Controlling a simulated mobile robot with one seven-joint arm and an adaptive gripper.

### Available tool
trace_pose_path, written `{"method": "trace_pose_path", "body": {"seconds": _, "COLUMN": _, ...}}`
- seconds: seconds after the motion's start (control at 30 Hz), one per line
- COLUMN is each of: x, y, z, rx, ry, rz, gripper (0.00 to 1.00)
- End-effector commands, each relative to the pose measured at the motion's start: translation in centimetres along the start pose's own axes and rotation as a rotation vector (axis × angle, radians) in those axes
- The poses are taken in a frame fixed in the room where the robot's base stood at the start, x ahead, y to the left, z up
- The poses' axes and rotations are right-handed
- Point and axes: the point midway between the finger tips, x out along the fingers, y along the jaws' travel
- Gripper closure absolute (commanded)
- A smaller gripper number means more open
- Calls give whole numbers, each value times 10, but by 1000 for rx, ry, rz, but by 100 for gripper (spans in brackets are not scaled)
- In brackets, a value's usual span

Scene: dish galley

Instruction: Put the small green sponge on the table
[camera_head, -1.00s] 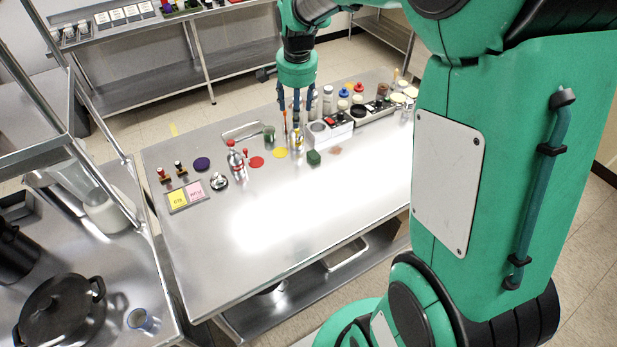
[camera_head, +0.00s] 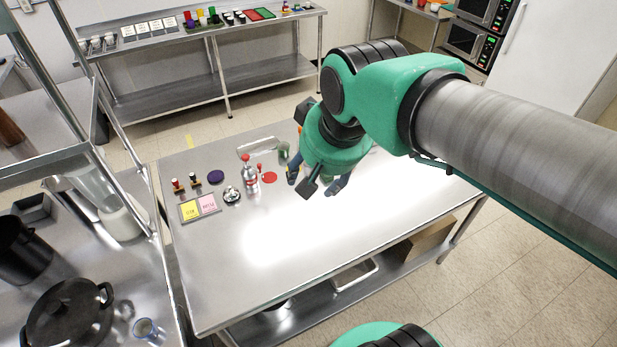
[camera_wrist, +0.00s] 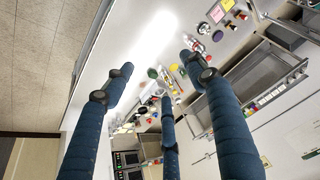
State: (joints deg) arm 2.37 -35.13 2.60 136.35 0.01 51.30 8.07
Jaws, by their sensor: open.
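The small green sponge (camera_wrist: 152,73) shows in the wrist view as a small dark green block on the steel table, between the spread fingers of my gripper (camera_wrist: 160,74) and apart from them. In the head view the sponge is hidden behind my arm and gripper. The steel table (camera_head: 215,265) fills the middle of the head view, with a bright glare on its front half. My gripper (camera_head: 317,182) hangs above the table, its blue fingers spread and empty. I cannot tell its exact height over the sponge.
A red disc (camera_head: 269,178), a red-capped bottle (camera_head: 250,172), a bell (camera_head: 231,195), a purple disc (camera_head: 216,177) and yellow and pink cards (camera_head: 199,207) lie on the table's left and back. The front is clear. A black pot (camera_head: 68,312) stands on the left counter.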

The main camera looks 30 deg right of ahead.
Motion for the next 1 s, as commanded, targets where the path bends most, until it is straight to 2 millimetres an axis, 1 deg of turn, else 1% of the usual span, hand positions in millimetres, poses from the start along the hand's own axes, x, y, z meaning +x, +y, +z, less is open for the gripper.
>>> {"method": "trace_pose_path", "body": {"seconds": 0.03, "x": -5, "y": -2, "z": 12, "rx": -34, "ry": 15, "rz": -6, "gripper": 44}}
{"method": "trace_pose_path", "body": {"seconds": 0.1, "x": -9, "y": -3, "z": 26, "rx": -80, "ry": 28, "rz": -12, "gripper": 44}}
{"method": "trace_pose_path", "body": {"seconds": 0.2, "x": -13, "y": -4, "z": 42, "rx": -130, "ry": 43, "rz": -18, "gripper": 44}}
{"method": "trace_pose_path", "body": {"seconds": 0.3, "x": -15, "y": -4, "z": 51, "rx": -161, "ry": 52, "rz": -21, "gripper": 44}}
{"method": "trace_pose_path", "body": {"seconds": 0.43, "x": -15, "y": -4, "z": 56, "rx": -178, "ry": 56, "rz": -22, "gripper": 44}}
{"method": "trace_pose_path", "body": {"seconds": 0.77, "x": -14, "y": -4, "z": 57, "rx": -179, "ry": 56, "rz": -22, "gripper": 44}}
{"method": "trace_pose_path", "body": {"seconds": 0.87, "x": -9, "y": -4, "z": 59, "rx": -179, "ry": 56, "rz": -22, "gripper": 44}}
{"method": "trace_pose_path", "body": {"seconds": 1.0, "x": 4, "y": -3, "z": 65, "rx": -178, "ry": 56, "rz": -22, "gripper": 44}}
